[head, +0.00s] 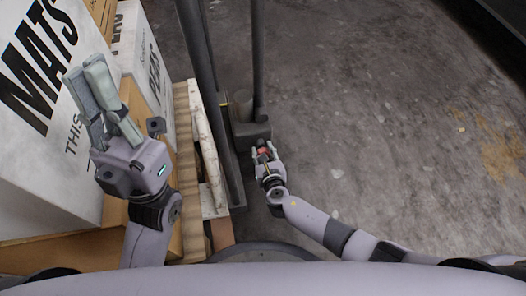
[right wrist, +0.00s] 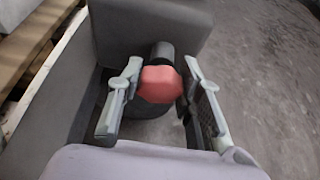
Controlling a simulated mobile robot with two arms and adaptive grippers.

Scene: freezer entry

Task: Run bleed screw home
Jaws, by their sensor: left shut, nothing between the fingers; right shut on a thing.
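The bleed screw shows as a red, faceted knob (right wrist: 160,79) on a short dark cylindrical stem in the right wrist view. The stem runs into a dark grey block (right wrist: 150,25). In the head view the red knob (head: 264,152) is small, at the near side of the block (head: 250,132). My right gripper (head: 264,150) is shut on the knob, with one finger on each side; the fingers also show in the right wrist view (right wrist: 162,68). How far the screw is in cannot be told. My left gripper (head: 84,76) is shut and empty, raised in front of the boxes.
White boxes with black lettering (head: 28,150) stand at the left on a wooden pallet (head: 212,185). Dark upright posts (head: 196,45) rise beside the block, close to my right gripper. The concrete floor (head: 400,130) at the right is clear.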

